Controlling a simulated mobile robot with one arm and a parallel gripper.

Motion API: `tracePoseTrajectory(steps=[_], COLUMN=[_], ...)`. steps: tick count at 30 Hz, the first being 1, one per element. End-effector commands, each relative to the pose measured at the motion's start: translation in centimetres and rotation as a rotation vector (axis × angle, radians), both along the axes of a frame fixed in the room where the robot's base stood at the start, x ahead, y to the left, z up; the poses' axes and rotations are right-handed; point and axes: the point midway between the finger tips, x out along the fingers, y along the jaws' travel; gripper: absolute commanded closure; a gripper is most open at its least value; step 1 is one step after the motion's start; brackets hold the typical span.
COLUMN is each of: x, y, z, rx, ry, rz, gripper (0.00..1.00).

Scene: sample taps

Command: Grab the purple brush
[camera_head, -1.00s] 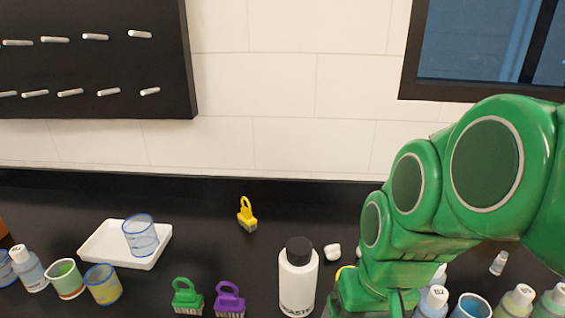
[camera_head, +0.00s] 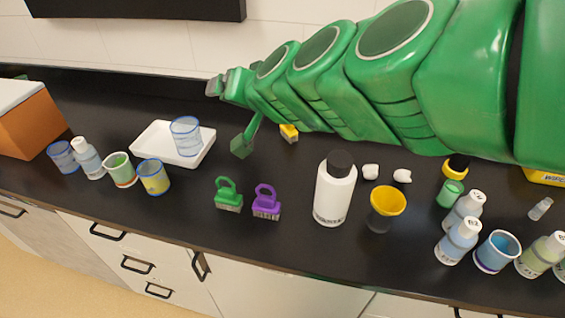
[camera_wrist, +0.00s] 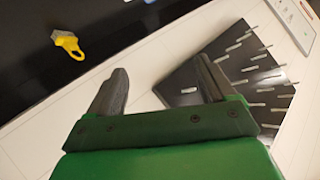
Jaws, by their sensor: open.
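The purple brush (camera_head: 266,203) stands on the black counter near its front edge, handle loop up and bristles down. A green brush (camera_head: 228,195) stands just to its left. A yellow brush (camera_head: 289,132) is farther back, partly hidden by my arm; it also shows in the wrist view (camera_wrist: 68,41). My gripper (camera_wrist: 160,88) is open and empty in the wrist view, its fingers pointing toward the wall and pegboard. In the head view my arm reaches left over the counter, with its end behind and above the purple brush. The purple brush is not in the wrist view.
A white waste bottle (camera_head: 334,190) stands right of the purple brush, with a yellow funnel cup (camera_head: 387,205) beyond it. A white tray (camera_head: 150,139) holds a clear beaker (camera_head: 186,137). Cups and bottles stand at both sides. Bare counter lies behind the purple brush.

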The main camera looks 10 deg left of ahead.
Motion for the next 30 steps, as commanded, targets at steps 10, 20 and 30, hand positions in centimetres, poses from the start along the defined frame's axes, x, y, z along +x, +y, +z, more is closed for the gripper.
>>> tracePoseTrajectory(steps=[10,20,30], x=[2.1,1.9,-1.0], y=[3.8,3.7,0.6], z=[0.1,-3.5,-8.2], rx=[0.069,-0.03,-0.267], ry=[-0.085,-0.125,-0.173], rz=[-0.198,-0.424,-0.622], gripper=[0.16,0.16,0.16])
